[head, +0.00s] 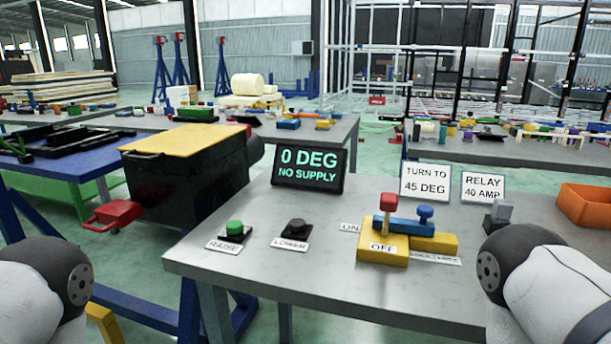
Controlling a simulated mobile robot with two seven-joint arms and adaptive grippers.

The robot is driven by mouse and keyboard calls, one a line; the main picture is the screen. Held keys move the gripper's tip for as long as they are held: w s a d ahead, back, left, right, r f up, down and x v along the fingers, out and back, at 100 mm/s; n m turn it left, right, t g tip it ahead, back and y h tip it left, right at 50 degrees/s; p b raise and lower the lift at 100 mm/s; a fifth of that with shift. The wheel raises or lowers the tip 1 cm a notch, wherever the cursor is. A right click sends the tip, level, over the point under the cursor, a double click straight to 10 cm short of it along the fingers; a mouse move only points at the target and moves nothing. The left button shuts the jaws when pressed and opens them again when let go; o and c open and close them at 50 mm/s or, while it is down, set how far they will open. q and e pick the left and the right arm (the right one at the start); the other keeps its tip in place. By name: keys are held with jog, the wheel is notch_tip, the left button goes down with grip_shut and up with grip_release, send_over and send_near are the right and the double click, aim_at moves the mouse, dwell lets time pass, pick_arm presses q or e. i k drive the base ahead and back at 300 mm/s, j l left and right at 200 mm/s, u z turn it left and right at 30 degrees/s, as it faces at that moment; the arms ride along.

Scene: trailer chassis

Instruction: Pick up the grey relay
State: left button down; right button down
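A small grey block (501,211), which looks like the grey relay, stands at the right part of the grey table (330,285), below the sign "RELAY 40 AMP" (483,187). A darker base shows under it, and its lower part is partly hidden behind my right arm. Rounded white and dark links of my arms show at the lower left and lower right. Neither gripper can be seen. Nothing is seen touching the grey block.
A yellow switch block (382,250) marked OFF with red and blue levers stands mid-table. Green (235,229) and black (296,228) buttons lie left of it. A display (310,170) reads "0 DEG NO SUPPLY". An orange bin (585,207) stands right of the block.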

aim_at(502, 211)
jog(key=k+l+z, duration=0.1)
jog(key=z, duration=1.05)
jog(key=j+z, duration=0.1)
jog(key=j, duration=0.35)
jog(key=k+j+z, duration=0.1)
jog(key=j, duration=0.3)
jog(key=k+j+z, duration=0.1)
jog(key=j, duration=0.3)
jog(key=k+j+z, duration=0.1)
jog(key=j, duration=0.35)
jog(key=i+j+z, duration=0.1)
jog(key=j, duration=0.2)
jog(key=i+j+z, duration=0.1)
jog(key=j, duration=0.25)
jog(key=i+j+z, duration=0.1)
jog(key=j, duration=0.25)
jog(key=i, duration=0.1)
